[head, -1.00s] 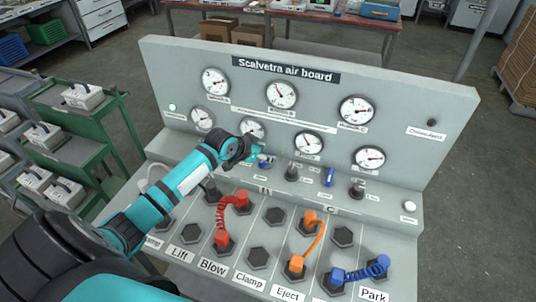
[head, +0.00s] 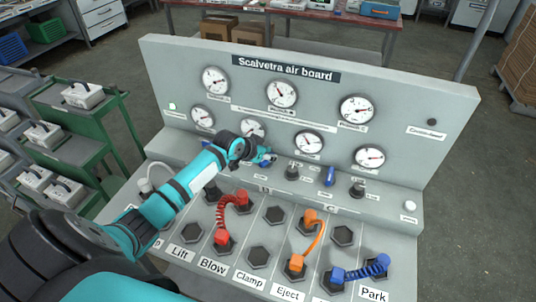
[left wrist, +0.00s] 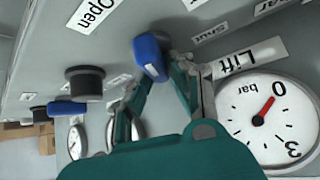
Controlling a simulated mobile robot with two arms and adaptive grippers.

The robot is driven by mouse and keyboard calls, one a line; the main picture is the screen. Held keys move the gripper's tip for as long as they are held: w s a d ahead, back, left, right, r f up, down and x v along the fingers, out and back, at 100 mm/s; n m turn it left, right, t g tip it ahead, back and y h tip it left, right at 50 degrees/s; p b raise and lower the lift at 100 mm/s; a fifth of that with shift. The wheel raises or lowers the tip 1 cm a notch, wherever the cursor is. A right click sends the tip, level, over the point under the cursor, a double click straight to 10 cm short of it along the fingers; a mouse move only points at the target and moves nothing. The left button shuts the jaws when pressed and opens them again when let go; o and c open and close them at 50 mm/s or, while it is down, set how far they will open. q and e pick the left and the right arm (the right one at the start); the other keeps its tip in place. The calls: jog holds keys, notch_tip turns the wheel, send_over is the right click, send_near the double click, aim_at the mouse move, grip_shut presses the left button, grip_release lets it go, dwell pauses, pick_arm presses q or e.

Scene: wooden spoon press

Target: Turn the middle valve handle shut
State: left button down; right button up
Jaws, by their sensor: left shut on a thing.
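The middle valve handle (left wrist: 152,57) is blue. In the left wrist view it stands between an "Open" label (left wrist: 95,13) and a "Shut" label (left wrist: 210,34). My left gripper (head: 264,157) is at this handle on the ledge in the head view and largely hides it. In the left wrist view the fingers (left wrist: 158,72) of my left gripper are closed on the handle's two sides. The gauge (left wrist: 265,118) beside the "Lift" label has its red needle near 0. My right gripper is not in view.
Other blue handles sit to the left (head: 207,144) and right (head: 329,176) of the middle one. Black knobs (head: 292,172) stand between. Red (head: 221,238), orange (head: 296,263) and blue (head: 381,262) hoses cross the lower panel. Gauges fill the upright board (head: 447,105).

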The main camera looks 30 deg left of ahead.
pick_arm(q)
jog(key=shift+a+f+m+h+b, duration=0.15)
jog(key=shift+m+h+b, duration=0.3)
jog(key=shift+b, duration=0.4)
jog(key=m+g+h+b, duration=0.1)
jog(key=m+b, duration=0.2)
jog(key=b, duration=0.1)
jog(key=m+g+h+b, duration=0.2)
jog(key=m+b, duration=0.1)
jog(key=b, duration=0.1)
jog(key=m+g+h+b, duration=0.1)
jog(key=m+h+b, duration=0.1)
jog(key=b, duration=0.3)
jog(key=shift+d+m+h, duration=0.25)
jog(key=shift+d+m, duration=0.05)
jog(key=shift+m, duration=0.45)
jog(key=shift+s+m+g+h+b, duration=0.15)
jog(key=shift+m+g+h+b, duration=0.35)
jog(key=shift+m+g+b, duration=1.05)
jog(key=c, duration=1.2)
grip_release()
